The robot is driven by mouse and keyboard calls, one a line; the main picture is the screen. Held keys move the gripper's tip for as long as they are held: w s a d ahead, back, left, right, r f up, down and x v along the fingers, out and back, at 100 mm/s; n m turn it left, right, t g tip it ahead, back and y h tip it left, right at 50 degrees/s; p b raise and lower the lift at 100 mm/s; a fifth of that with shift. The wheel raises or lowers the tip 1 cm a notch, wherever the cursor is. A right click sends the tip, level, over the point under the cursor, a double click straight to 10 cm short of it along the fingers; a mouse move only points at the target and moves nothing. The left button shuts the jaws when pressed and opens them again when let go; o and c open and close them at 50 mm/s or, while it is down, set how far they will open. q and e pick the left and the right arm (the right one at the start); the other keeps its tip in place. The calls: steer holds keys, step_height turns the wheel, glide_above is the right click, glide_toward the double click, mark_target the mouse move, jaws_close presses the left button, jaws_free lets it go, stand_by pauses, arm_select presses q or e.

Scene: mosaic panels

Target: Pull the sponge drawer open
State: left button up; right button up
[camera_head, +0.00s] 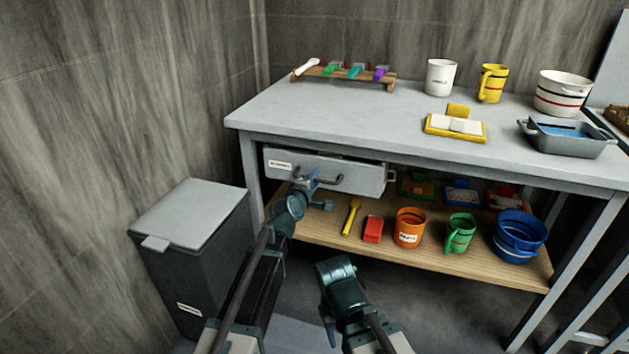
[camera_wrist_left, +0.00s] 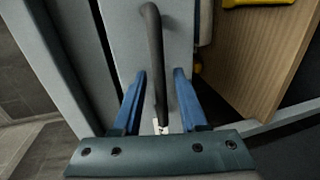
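The grey drawer (camera_head: 358,176) hangs under the left part of the worktop, with a white label at its upper left and a dark bar handle (camera_head: 326,181) on its front. A little of its right side shows; I cannot tell how far out it stands. My left gripper (camera_head: 308,178) is at the left part of the handle. In the left wrist view its blue fingers (camera_wrist_left: 160,95) are apart, with the handle bar (camera_wrist_left: 155,50) between them and gaps visible on both sides. My right gripper (camera_head: 335,272) is low in front of the shelf, away from the drawer; its fingers are unclear.
A grey lidded bin (camera_head: 192,250) stands left of the table. The wooden lower shelf (camera_head: 440,262) holds a red block, an orange mug, a green mug and a blue pot. The worktop (camera_head: 340,115) carries mugs, a yellow tray and a grey basin. Floor before the drawer is clear.

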arm_select(q)
jaws_close()
stand_by(1.2)
